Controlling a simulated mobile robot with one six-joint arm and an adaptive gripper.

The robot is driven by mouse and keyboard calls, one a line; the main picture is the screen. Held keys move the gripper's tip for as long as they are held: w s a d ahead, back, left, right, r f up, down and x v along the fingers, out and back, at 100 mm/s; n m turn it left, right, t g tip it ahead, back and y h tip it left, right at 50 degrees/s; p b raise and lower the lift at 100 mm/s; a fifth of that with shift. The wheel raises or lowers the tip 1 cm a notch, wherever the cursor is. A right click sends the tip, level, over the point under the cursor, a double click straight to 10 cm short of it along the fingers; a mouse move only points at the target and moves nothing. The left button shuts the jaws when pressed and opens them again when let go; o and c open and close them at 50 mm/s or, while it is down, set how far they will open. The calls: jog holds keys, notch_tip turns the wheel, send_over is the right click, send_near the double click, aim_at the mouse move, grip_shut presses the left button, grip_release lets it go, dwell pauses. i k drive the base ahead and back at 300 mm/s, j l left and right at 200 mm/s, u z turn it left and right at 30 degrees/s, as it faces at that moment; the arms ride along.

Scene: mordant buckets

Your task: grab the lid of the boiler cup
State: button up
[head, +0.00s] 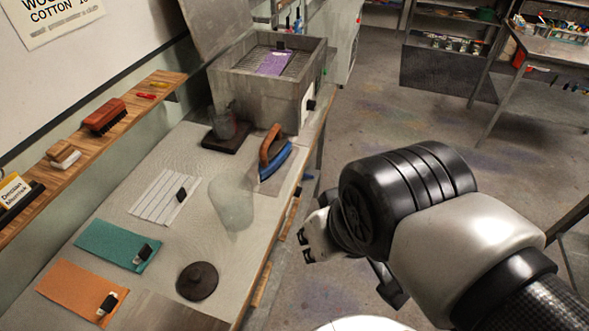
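A dark round lid (197,281) with a small knob lies flat on the grey worktop near the front. A small grey cup (223,124) stands on a dark square base farther back, before the metal sink; I cannot tell for sure that it is the boiler cup. My gripper (307,246) is over the floor beyond the worktop's right edge, well to the right of the lid and apart from it. It is partly hidden by my wrist, and its finger opening is not clear. I see nothing held in it.
A translucent vessel (232,205) and a blue iron (276,156) stand near the worktop's right edge. Orange (80,292), teal (115,245) and striped (162,198) cloths lie along the left. A wooden shelf (85,144) with brushes runs along the wall.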

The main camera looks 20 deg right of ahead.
aim_at(198, 281)
jog(key=u, duration=1.15)
jog(key=i+l, duration=0.05)
